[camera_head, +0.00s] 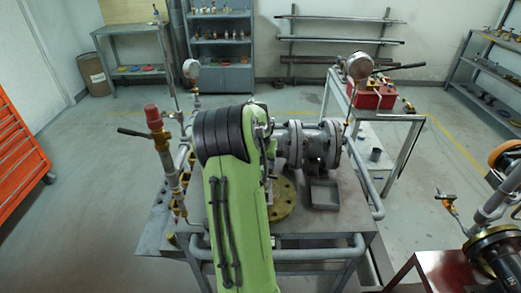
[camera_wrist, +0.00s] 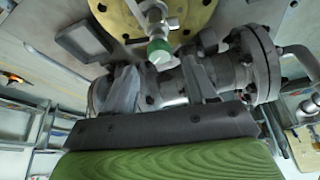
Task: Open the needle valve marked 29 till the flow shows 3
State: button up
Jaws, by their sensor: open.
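In the wrist view, a small valve with a green-and-white round end (camera_wrist: 158,48) stands out from pipe fittings in front of a yellowish flange (camera_wrist: 200,14). I cannot read a 29 on it, so I cannot tell whether it is the needle valve. My gripper (camera_wrist: 160,78) is open, its two grey fingers spread with the round end a little beyond and between their tips; no contact is clear. In the head view my green arm hides the gripper and this valve; part of the flange (camera_head: 284,200) shows. No flow reading is legible.
Grey flanged pipework (camera_head: 312,146) lies right of my arm on the bench, with a square tray (camera_head: 323,194) below. A red-capped vertical pipe (camera_head: 153,116) with a lever stands left. Two round gauges, left (camera_head: 191,68) and right (camera_head: 358,66), rise behind.

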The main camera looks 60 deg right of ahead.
jog(key=v, duration=1.1)
jog(key=shift+a+r+p, duration=0.3)
jog(key=shift+p, duration=0.1)
jog(key=w+a+r+n+t+y, duration=0.1)
jog(key=w+a+r+n+t, duration=0.15)
jog(key=a, duration=0.85)
jog(key=w+a+r+n+t+y, duration=0.1)
jog(key=w+a+r+n, duration=0.25)
jog(key=a, duration=0.65)
jog(key=s+a+n, duration=0.3)
jog(key=a, duration=0.3)
jog(key=s+a+f+n+y, duration=0.1)
jog(key=s+a+n, duration=0.2)
jog(key=a, duration=0.4)
jog(key=s+a+f+n+t+y, duration=0.1)
jog(key=s+a+n, duration=0.2)
jog(key=s+a, duration=0.2)
jog(key=shift+a+f, duration=0.25)
jog(key=shift+a, duration=0.75)
jog(key=shift+d, duration=0.1)
